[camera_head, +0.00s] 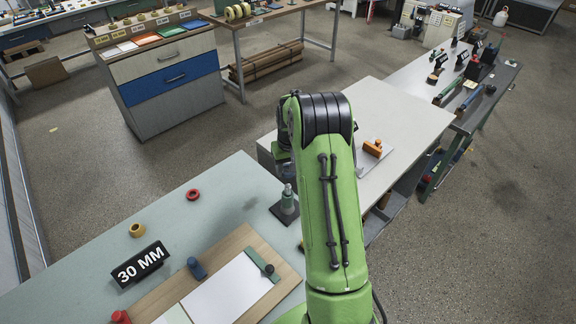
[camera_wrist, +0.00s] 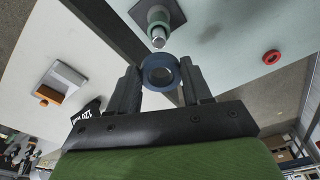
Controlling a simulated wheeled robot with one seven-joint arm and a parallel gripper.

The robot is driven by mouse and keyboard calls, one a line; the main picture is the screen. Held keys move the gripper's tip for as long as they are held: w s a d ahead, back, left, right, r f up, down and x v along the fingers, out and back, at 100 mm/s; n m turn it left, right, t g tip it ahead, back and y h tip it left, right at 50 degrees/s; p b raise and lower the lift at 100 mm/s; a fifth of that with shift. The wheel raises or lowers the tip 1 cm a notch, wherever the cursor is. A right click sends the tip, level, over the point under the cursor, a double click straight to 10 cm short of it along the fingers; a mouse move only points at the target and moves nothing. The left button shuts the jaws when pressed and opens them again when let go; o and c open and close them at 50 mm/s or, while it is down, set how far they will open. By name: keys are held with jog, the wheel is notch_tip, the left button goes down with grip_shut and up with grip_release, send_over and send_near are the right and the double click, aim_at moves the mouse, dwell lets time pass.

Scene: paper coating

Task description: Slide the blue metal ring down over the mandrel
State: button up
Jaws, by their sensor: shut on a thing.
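My gripper (camera_wrist: 160,88) is shut on the blue ring (camera_wrist: 160,60), which sits between the two dark fingers in the wrist view. The mandrel (camera_wrist: 158,38) is an upright post with a pale metal tip and a green body on a dark square base. In the wrist view its tip shows just beyond the ring, and the ring is apart from it. In the head view the mandrel (camera_head: 287,197) stands on the pale green table. There my green arm hides the fingers and the ring.
A red ring (camera_head: 193,194) and a yellow ring (camera_head: 137,230) lie on the table (camera_head: 90,260), near the "30 MM" sign (camera_head: 141,264). A wooden board (camera_head: 240,240) with paper lies in front. An orange-handled block (camera_head: 373,148) sits on the adjoining white table. A gap separates the tables.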

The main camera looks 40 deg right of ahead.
aim_at(289, 187)
jog(key=shift+f+b, duration=1.55)
jog(key=shift+f, duration=0.9)
jog(key=shift+b, duration=0.3)
jog(key=shift+f+b, duration=0.3)
jog(key=shift+f, duration=0.1)
jog(key=shift+f+b, duration=1.3)
jog(key=shift+f, duration=0.35)
jog(key=o, duration=1.1)
jog(key=shift+r, duration=0.15)
jog(key=r, duration=0.5)
jog(key=s+r, duration=0.1)
jog(key=r, duration=0.4)
jog(key=s+r, duration=0.1)
jog(key=r, duration=0.4)
jog(key=shift+a+r+p, duration=0.25)
jog(key=shift+p, duration=0.15)
